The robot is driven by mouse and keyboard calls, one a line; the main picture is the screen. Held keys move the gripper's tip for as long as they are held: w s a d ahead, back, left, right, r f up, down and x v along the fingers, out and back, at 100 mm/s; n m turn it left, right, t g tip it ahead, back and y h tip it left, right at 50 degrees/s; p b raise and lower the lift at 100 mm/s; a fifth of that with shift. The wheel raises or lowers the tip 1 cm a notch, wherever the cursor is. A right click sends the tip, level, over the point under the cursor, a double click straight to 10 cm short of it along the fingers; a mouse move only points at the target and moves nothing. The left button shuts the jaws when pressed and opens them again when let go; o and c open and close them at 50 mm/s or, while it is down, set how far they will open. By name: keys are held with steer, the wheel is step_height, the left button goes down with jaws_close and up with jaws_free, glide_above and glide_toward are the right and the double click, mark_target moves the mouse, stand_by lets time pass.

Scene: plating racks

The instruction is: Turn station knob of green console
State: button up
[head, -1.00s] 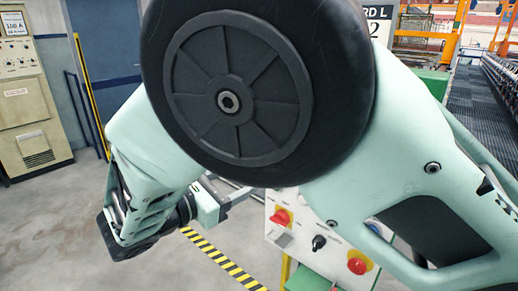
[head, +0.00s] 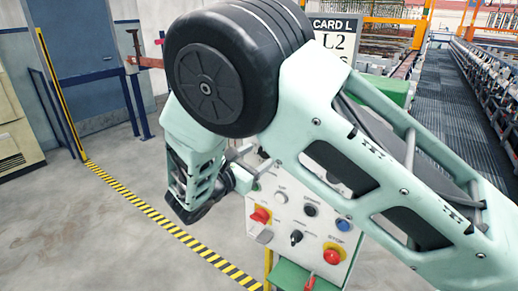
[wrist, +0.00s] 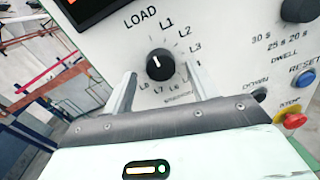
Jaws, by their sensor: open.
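The green console has a white front panel (head: 262,238) and a green lower part (head: 290,275) in the head view; my arm covers its upper part. The black station knob (wrist: 160,65) is in the wrist view, ringed by labels LOAD, L1, L2, L3 and on to L8. Its white mark points up and slightly left, roughly toward LOAD. My gripper (wrist: 160,88) is open, its two fingers below left and below right of the knob, which stands between and beyond their tips. I see no contact. The knob is hidden in the head view.
A dark screen (wrist: 85,10) sits above the knob. Open floor with a striped line (head: 160,217) lies left.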

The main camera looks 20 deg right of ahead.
steer(key=shift+x, duration=0.85)
steer(key=shift+c, duration=0.4)
steer(key=c, duration=0.9)
steer(key=shift+f, duration=0.1)
